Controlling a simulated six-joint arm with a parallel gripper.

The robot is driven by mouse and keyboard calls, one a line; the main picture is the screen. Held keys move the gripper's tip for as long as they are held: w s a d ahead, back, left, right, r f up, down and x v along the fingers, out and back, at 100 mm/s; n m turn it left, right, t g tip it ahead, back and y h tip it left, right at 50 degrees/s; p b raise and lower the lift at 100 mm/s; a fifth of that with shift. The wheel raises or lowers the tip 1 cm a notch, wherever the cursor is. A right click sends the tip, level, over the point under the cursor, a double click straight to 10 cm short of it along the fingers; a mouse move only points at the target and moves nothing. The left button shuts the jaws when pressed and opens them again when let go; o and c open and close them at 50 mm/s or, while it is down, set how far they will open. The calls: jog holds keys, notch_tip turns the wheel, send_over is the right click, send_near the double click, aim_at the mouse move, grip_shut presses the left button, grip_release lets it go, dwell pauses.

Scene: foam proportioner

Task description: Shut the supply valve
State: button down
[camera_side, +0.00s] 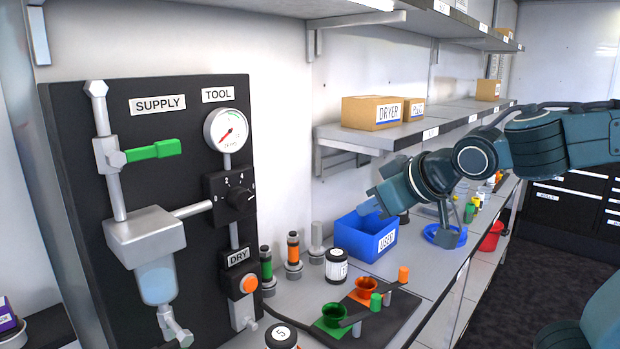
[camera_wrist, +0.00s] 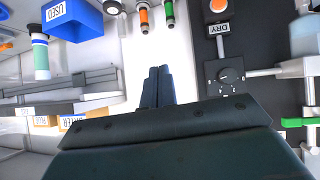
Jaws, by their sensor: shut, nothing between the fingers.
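The supply valve (camera_side: 106,155) sits on a vertical grey pipe under the SUPPLY label (camera_side: 158,104) on the black panel. Its green handle (camera_side: 153,151) points to the right, roughly across the pipe. In the wrist view the green handle (camera_wrist: 299,122) shows at the right edge, partly cut off. My gripper (camera_side: 368,207) is above the blue USED bin, well to the right of the valve and apart from it. In the wrist view my gripper's fingers (camera_wrist: 157,76) are together and empty.
A gauge (camera_side: 226,130), a black knob (camera_side: 240,198) and an orange DRY button (camera_side: 248,285) are on the panel. The blue bin (camera_side: 349,243), bottles and colored cups stand on the bench. A shelf with boxes (camera_side: 372,112) is behind my arm. Space before the handle looks clear.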

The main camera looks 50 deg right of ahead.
jog(key=s+f+g+y, duration=0.1)
jog(key=s+f+g, duration=0.1)
jog(key=s, duration=0.5)
jog(key=s+d+f+n+g, duration=0.1)
jog(key=s+f+g, duration=0.1)
jog(key=s, duration=0.5)
jog(key=shift+s+f+g+y, duration=0.25)
jog(key=shift+f+g+y, duration=0.15)
jog(key=shift+f, duration=0.4)
